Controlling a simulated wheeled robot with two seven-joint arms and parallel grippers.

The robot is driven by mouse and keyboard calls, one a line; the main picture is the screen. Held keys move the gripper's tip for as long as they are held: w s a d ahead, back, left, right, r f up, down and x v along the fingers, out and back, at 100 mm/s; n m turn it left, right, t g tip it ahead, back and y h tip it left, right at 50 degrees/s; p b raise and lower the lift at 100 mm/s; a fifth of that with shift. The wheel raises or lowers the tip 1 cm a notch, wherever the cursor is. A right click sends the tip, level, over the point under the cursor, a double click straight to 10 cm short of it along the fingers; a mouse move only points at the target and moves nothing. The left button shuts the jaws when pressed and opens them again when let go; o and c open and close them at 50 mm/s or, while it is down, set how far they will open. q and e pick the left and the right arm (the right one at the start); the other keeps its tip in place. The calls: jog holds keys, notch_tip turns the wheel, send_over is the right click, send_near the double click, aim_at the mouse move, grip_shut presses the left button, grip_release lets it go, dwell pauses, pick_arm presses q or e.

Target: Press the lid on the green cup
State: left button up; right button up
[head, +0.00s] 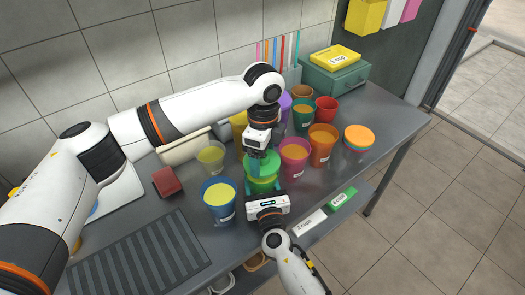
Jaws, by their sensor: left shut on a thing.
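The green cup (262,185) stands on the grey table near its front edge, among other cups. Green shows at its top, where a green lid (265,168) seems to be at or just over the rim; whether it is seated I cannot tell. My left gripper (260,159) points down from above the cup and is shut on the green lid, partly hiding it. My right gripper (264,195) is at the front side of the cup, very close to it or touching. Its fingers are mostly hidden, so I cannot tell whether they hold the cup.
A blue cup (219,200) stands left of the green cup, and a pink cup (294,155) and an orange cup (321,145) stand to its right. Orange-topped stacked pieces (358,138) are farther right. A dark red block (167,182) lies left. The table's right end is clear.

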pick_arm(q)
jog(key=shift+f, duration=0.1)
jog(key=shift+f, duration=0.8)
jog(key=shift+f, duration=0.7)
jog(key=o, duration=0.9)
notch_tip(320, 180, up, 12)
pick_arm(e)
jog(key=o, duration=1.5)
jog(key=shift+c, duration=0.2)
